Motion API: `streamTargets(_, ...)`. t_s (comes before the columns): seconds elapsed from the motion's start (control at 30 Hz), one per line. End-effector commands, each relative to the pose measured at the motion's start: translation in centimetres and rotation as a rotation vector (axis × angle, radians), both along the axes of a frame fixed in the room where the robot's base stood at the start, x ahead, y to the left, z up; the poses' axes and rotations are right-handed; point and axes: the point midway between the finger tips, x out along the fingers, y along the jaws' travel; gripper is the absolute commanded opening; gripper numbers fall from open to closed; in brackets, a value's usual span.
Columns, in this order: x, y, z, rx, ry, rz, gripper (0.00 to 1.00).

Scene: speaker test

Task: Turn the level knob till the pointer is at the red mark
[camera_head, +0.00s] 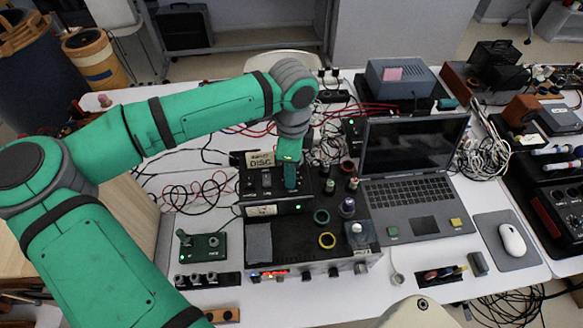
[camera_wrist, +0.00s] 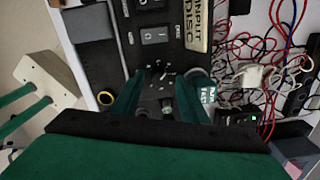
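My gripper (camera_head: 290,178) points down over the right part of the black device (camera_head: 252,190) with the "INPUT DISC" label. In the wrist view my gripper (camera_wrist: 161,88) has two green fingers spread apart. Between them, on the black panel, are pale dial marks and a small dark knob (camera_wrist: 167,107) with a greenish top, probably the level knob. I see a gap on either side of the knob, and cannot tell how deep the fingers reach. The pointer and the red mark are too small or hidden to make out. In the head view the gripper hides the knob.
An open laptop (camera_head: 412,170) stands close on the right. Loose red and black cables lie behind and left. A small green box (camera_head: 202,247) sits front left.

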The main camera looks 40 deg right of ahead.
Motion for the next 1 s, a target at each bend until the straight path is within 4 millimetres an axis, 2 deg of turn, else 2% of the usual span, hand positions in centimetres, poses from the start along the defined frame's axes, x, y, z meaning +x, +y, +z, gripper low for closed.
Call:
streamTargets(0.27, 0.13, 0.22, -0.17, 0.0, 0.0, 0.005, 0.4)
streamTargets(0.33, 0.13, 0.22, -0.17, 0.0, 0.0, 0.005, 0.28)
streamTargets(0.43, 0.13, 0.22, -0.16, 0.0, 0.0, 0.005, 0.04)
streamTargets(0.47, 0.13, 0.22, -0.16, 0.0, 0.0, 0.005, 0.0)
streamTargets(0.77, 0.1, 0.17, -0.13, 0.001, -0.001, -0.021, 0.0)
streamTargets(1.0, 0.13, 0.17, -0.11, 0.001, -0.001, -0.136, 0.0)
